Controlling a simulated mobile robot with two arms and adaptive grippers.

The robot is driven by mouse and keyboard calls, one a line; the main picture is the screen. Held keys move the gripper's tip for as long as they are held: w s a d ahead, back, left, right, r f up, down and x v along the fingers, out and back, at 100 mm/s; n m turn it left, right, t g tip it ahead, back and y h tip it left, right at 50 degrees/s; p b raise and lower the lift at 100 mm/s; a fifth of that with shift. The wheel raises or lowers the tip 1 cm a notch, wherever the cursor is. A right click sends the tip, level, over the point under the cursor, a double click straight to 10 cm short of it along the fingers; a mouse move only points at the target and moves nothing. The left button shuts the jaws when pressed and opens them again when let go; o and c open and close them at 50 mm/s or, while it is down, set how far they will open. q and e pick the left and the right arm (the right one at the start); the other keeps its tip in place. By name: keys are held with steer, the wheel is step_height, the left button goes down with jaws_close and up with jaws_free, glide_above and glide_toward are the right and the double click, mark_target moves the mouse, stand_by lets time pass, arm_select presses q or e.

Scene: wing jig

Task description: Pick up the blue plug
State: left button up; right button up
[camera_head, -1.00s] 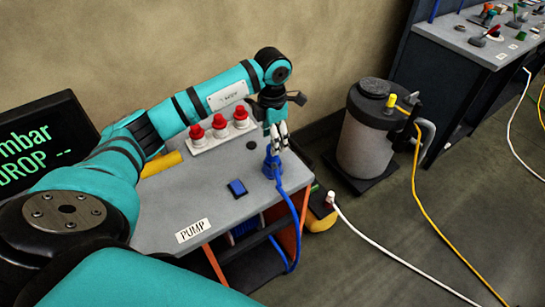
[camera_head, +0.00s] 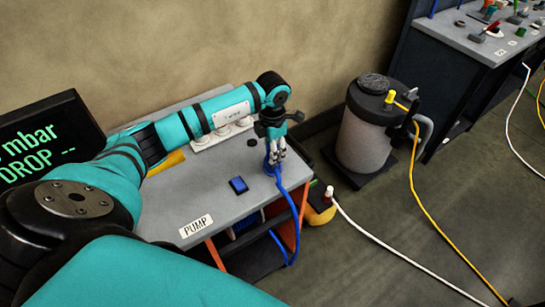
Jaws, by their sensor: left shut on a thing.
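The blue plug (camera_head: 269,167) stands near the right edge of the grey top of the pump cart (camera_head: 192,194). Its blue cable (camera_head: 290,207) runs over the cart's edge and hangs down the side. My left gripper (camera_head: 276,159) points down from above and is shut on the blue plug, with its fingers partly covering it. The plug still appears to be at the cart top; I cannot tell whether it is lifted clear. My right gripper is not in view.
A small blue block (camera_head: 238,185) lies on the cart top. My left arm hides most of a white strip (camera_head: 225,133) behind. A grey canister (camera_head: 363,140) stands right of the cart. White (camera_head: 390,248) and yellow (camera_head: 428,215) hoses cross the floor.

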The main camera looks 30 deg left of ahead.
arm_select(q)
steer(key=shift+c, duration=0.8)
steer(key=shift+w+r, duration=0.1)
steer(key=shift+r+b, duration=0.45)
steer(key=shift+b, duration=0.05)
step_height(320, 180, up, 2)
steer(key=shift+r+b, duration=0.1)
steer(key=shift+b, duration=0.65)
steer(key=s+d+r+b, duration=0.3)
steer(key=s+d, duration=0.6)
steer(key=d, duration=0.3)
steer(key=shift+s+d+r, duration=0.35)
steer(key=shift+s+r, duration=0.05)
steer(key=shift+r, duration=0.5)
steer(key=shift+b, duration=0.3)
